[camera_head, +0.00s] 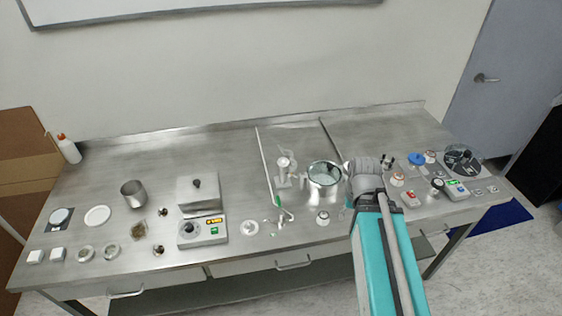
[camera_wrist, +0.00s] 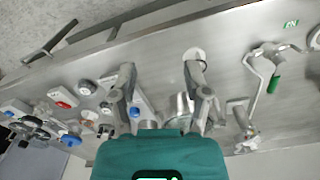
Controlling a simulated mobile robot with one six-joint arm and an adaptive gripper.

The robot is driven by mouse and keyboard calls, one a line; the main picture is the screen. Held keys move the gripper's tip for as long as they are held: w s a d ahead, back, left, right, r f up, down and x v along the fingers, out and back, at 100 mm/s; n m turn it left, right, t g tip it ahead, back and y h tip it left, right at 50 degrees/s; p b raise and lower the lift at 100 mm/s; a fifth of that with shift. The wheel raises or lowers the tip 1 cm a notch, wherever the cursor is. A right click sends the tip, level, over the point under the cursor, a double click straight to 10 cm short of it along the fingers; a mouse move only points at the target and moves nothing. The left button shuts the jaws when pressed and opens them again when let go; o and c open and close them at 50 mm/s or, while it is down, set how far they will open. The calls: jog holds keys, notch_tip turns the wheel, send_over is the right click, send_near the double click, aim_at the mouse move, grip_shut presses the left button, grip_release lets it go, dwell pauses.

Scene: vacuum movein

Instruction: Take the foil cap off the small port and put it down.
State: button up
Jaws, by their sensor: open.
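My gripper (camera_wrist: 161,65) is open, with its two grey fingers apart and bare steel table between the tips. A shiny metal shape (camera_wrist: 181,106) lies low between the fingers, partly hidden by the right one; I cannot tell if it is the foil cap or part of the chamber. In the head view, a round steel chamber with a glass top (camera_head: 325,173) stands just left of my arm's grey end. The small port and the foil cap cannot be picked out for certain. My arm hides part of that area and my fingertips.
The steel table (camera_head: 110,165) carries a metal cup (camera_head: 133,193), a balance-like device (camera_head: 202,233) and several small dishes on the left. A green-handled tool (camera_head: 280,205) lies left of my arm. Knobs, a blue disc (camera_head: 416,158) and small devices crowd the right.

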jog(key=w+a+r+n+p, duration=0.2)
jog(key=w+r+n+p, duration=0.1)
jog(key=w, duration=0.3)
notch_tip(320, 180, up, 10)
jog(key=f+n+p, duration=0.1)
jog(key=n+p, duration=0.8)
jog(key=n, duration=0.6)
send_over(283, 158)
jog(key=shift+w+d+r, duration=0.1)
jog(key=shift+r, duration=0.15)
jog(key=shift+f, duration=0.1)
notch_tip(283, 158, down, 8)
jog(key=b, duration=0.8)
jog(key=shift+f, duration=0.25)
jog(key=shift+f, duration=0.1)
jog(key=shift+f+b, duration=2.5)
jog(key=shift+b, duration=0.2)
